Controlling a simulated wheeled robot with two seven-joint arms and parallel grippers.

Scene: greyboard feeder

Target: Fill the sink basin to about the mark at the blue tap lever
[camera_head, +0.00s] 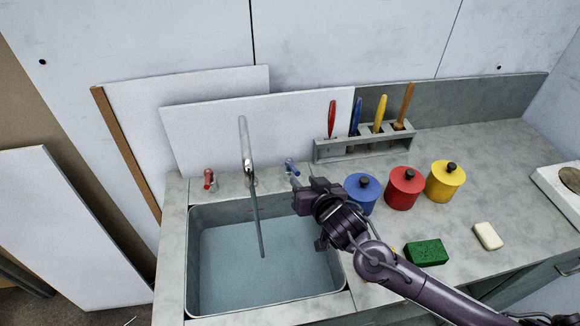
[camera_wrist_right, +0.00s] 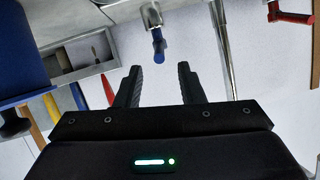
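The sink basin (camera_head: 192,262) holds blue-grey water (camera_head: 225,265) over its whole floor. My right gripper (camera_head: 303,188) is just in front of the blue lever. In the right wrist view its fingers (camera_wrist_right: 159,85) are apart and empty, with the blue lever (camera_wrist_right: 158,48) ahead between them, apparently not touched. My left gripper is not in view.
Blue (camera_head: 366,183), red (camera_head: 404,188) and yellow (camera_head: 445,181) canisters stand close right of my right gripper. A rack (camera_head: 340,150) of tools is behind them. A green sponge (camera_head: 426,253) and white soap (camera_head: 488,236) lie on the counter near my right arm.

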